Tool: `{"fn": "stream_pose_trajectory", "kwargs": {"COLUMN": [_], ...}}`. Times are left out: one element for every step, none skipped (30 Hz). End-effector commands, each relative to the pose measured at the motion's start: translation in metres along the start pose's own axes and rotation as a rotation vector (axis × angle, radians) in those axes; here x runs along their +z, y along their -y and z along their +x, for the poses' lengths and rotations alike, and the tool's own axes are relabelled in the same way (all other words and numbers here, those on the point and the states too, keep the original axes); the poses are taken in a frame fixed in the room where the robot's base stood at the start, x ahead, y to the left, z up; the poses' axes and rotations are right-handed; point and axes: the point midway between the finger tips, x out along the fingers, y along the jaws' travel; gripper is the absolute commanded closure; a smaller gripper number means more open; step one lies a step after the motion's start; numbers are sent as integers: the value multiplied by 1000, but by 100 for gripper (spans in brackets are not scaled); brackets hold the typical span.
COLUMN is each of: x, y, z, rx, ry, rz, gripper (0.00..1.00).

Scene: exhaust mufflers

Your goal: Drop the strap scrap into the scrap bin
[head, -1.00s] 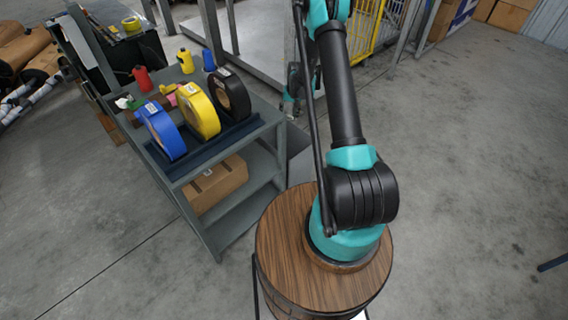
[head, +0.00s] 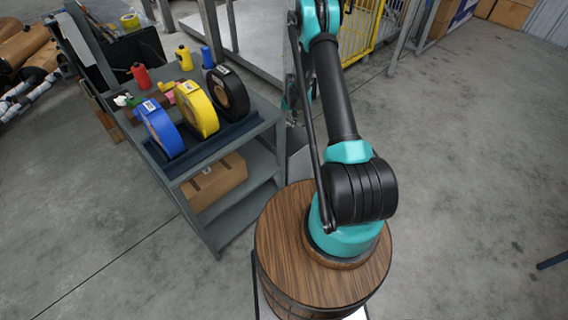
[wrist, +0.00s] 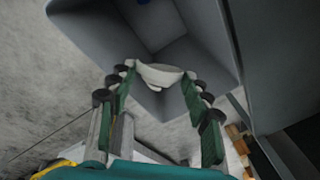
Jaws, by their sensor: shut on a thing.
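In the wrist view, my gripper (wrist: 160,72) is shut on a whitish curved piece, the strap scrap (wrist: 161,77), held between its fingertips. The scrap shows over the mouth of a grey open bin (wrist: 92,42). The scrap and fingers hide part of the bin's near side. How high the scrap is above the bin floor, I cannot tell. In the head view, neither the scrap nor my fingertips show clearly.
A grey cart (head: 215,165) bears blue (head: 158,128), yellow (head: 197,108) and black (head: 228,93) rolls. A yellow fence (head: 357,28) stands behind. The floor at right is mostly clear.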

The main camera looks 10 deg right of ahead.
Motion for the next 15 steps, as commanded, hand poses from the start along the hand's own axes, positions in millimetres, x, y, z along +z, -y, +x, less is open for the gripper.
{"fn": "stream_pose_trajectory", "kwargs": {"x": [0, 0, 0, 0, 0, 0, 0, 0, 0, 0, 0, 0, 0, 0, 0], "y": [0, 0, 0, 0, 0, 0, 0, 0, 0, 0, 0, 0, 0, 0, 0], "z": [0, 0, 0, 0, 0, 0, 0, 0, 0, 0, 0, 0, 0, 0, 0], "rx": [0, 0, 0, 0, 0, 0, 0, 0, 0, 0, 0, 0, 0, 0, 0], "ry": [0, 0, 0, 0, 0, 0, 0, 0, 0, 0, 0, 0, 0, 0, 0], "rz": [0, 0, 0, 0, 0, 0, 0, 0, 0, 0, 0, 0, 0, 0, 0], "gripper": [65, 65, 65, 65, 65, 46, 42, 38, 34, 30, 27, 27, 27, 27, 27]}}
